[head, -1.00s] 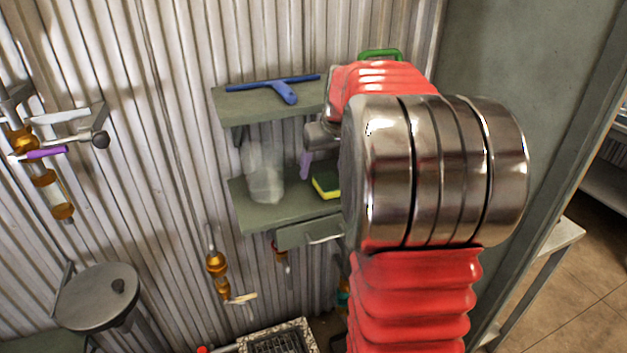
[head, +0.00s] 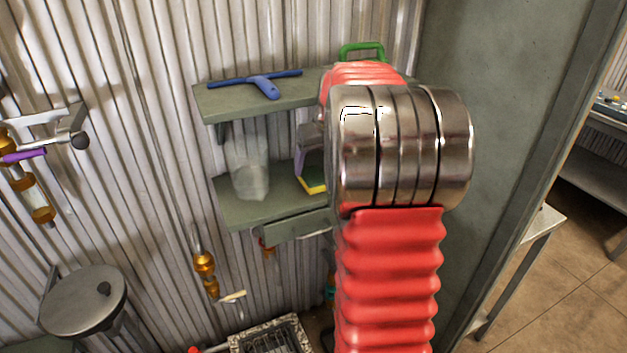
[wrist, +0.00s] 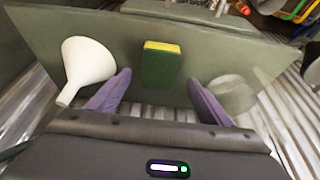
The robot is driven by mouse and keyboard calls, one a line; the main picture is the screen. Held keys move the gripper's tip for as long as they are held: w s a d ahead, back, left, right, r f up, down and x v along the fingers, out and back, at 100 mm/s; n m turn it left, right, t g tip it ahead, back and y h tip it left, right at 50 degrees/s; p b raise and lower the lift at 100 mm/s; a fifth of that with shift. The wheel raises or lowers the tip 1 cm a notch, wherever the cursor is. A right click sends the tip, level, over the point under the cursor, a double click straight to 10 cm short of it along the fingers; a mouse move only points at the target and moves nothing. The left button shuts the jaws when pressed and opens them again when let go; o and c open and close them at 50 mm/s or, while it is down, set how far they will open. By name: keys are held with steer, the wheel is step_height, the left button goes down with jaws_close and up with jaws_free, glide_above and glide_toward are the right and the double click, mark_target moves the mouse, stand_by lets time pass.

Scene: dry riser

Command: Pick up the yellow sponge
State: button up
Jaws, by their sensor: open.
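The yellow sponge (wrist: 161,66) has a thin yellow layer and a dark green layer. In the wrist view it is on the grey-green shelf (wrist: 140,25), ahead of my gripper (wrist: 160,77). My purple fingers are open, one on each side of the sponge's line, with nothing held between them. In the head view the sponge (head: 314,186) shows on the lower shelf (head: 262,212), partly hidden by my arm and a purple finger.
In the head view an upper shelf (head: 225,102) with a blue squeegee (head: 262,84) overhangs. A corrugated wall is behind.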

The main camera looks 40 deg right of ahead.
mark_target(314, 176)
steer(key=shift+x, duration=2.65)
steer(key=shift+s+d, duration=0.1)
steer(key=shift+s, duration=0.05)
steer(key=shift+c, duration=0.2)
steer(key=c, duration=1.1)
